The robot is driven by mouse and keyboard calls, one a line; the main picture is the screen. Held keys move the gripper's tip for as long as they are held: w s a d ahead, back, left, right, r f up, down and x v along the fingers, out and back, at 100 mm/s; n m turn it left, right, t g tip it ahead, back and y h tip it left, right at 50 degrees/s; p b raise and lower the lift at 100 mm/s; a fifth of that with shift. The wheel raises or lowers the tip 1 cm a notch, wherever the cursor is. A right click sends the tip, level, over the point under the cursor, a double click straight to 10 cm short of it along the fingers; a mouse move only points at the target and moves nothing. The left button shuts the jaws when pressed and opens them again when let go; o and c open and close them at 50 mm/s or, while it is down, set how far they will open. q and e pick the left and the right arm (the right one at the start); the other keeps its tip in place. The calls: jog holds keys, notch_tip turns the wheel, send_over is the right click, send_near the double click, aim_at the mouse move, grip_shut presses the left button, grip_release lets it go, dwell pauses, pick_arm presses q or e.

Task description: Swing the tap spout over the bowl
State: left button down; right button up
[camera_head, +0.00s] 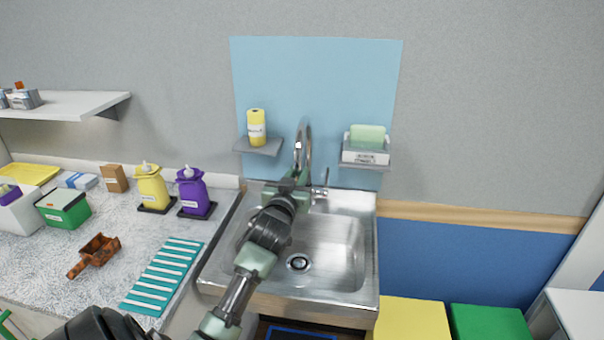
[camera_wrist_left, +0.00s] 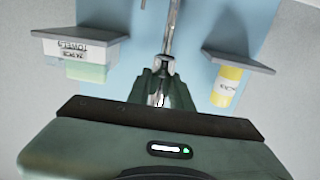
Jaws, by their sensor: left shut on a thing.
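The chrome tap spout (camera_head: 303,140) rises in a tall arch at the back of the steel sink, in front of the blue wall panel. The tap's handle (camera_head: 322,188) stands to its right. The sink bowl (camera_head: 335,245) is empty, with a round drain. My left gripper (camera_head: 295,181) reaches over the left part of the bowl and is shut on the spout near its lower end. In the left wrist view the fingers (camera_wrist_left: 162,92) close around the spout (camera_wrist_left: 173,25), whose held end is partly hidden between them. My right gripper is not in view.
Shelves beside the tap hold a yellow bottle (camera_head: 256,127) and a box with a green sponge (camera_head: 367,145). Yellow (camera_head: 151,187) and purple (camera_head: 192,191) dispensers and a teal ribbed mat (camera_head: 164,276) are on the left counter. The bowl's right part is clear.

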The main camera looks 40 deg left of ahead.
pick_arm(q)
jog(key=c, duration=1.3)
grip_release()
jog(key=shift+a, duration=0.1)
jog(key=shift+s, duration=0.1)
jog(key=shift+s+d+f, duration=0.1)
jog(key=shift+s+d, duration=0.15)
jog(key=b+v, duration=0.2)
jog(key=v, duration=0.5)
